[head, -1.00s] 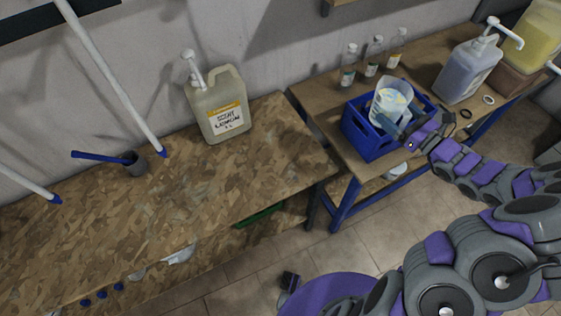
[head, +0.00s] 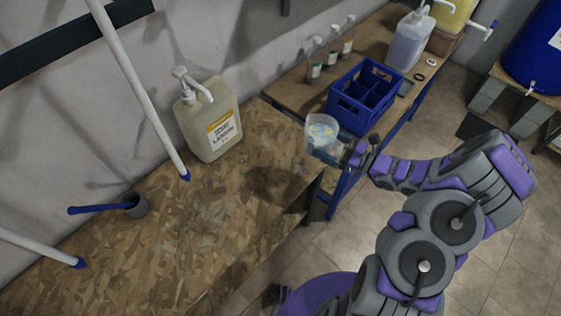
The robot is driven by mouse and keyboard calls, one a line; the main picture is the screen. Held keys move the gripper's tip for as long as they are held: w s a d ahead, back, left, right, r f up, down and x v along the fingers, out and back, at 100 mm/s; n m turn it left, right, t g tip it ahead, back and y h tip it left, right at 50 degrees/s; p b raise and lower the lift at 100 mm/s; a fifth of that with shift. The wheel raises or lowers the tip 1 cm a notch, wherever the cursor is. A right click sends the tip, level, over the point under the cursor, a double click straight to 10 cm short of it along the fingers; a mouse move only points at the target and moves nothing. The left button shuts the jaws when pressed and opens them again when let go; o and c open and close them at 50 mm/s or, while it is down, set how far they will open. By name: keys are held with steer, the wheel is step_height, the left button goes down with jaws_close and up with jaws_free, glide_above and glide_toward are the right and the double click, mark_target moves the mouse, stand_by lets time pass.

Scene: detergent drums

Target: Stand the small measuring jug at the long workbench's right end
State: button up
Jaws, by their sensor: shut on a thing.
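The small measuring jug (head: 321,128) is a clear, whitish vessel with something pale and yellowish showing at its mouth. My gripper (head: 343,150) is shut on it, from the right side of the picture. The jug looks close to upright and is in the air near the right end of the long workbench (head: 215,220), at its far right corner. A dark shadow lies on the chipboard top to the left of and below the jug. The fingertips are small and partly hidden by the jug.
A lemon-labelled pump canister (head: 208,118) stands at the workbench's back. A blue divided crate (head: 364,97) and several bottles stand on the second table (head: 290,92). The workbench's right end is clear.

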steer(key=s+a+f+n+g+y+b, duration=0.1)
steer(key=s+a+f+n+g+b, duration=0.2)
steer(key=s+f, duration=0.6)
steer(key=shift+m, duration=0.3)
steer(key=w+a, duration=0.1)
steer(key=w, duration=0.1)
steer(key=w+a+f, duration=0.1)
steer(key=a, duration=0.1)
steer(key=shift+w+a+p, duration=0.2)
steer(key=shift+w+p, duration=0.1)
steer(key=shift+w, duration=0.05)
steer(key=w+a, duration=0.1)
steer(key=w, duration=0.2)
steer(key=w+a+b, duration=0.1)
steer(key=w, duration=0.2)
steer(key=w+a+b, duration=0.1)
steer(key=w, duration=0.3)
steer(key=shift+f, duration=0.4)
steer(key=shift+w+a, duration=0.45)
steer(key=shift+w, duration=0.1)
steer(key=shift+w+f+b, duration=0.15)
steer(key=shift+f+b, duration=0.15)
steer(key=shift+d+f+b, duration=0.2)
steer(key=shift+f+b, duration=0.3)
steer(key=shift+f, duration=1)
steer(key=shift+a, duration=0.1)
steer(key=o, duration=1.3)
steer(key=shift+c, duration=0.2)
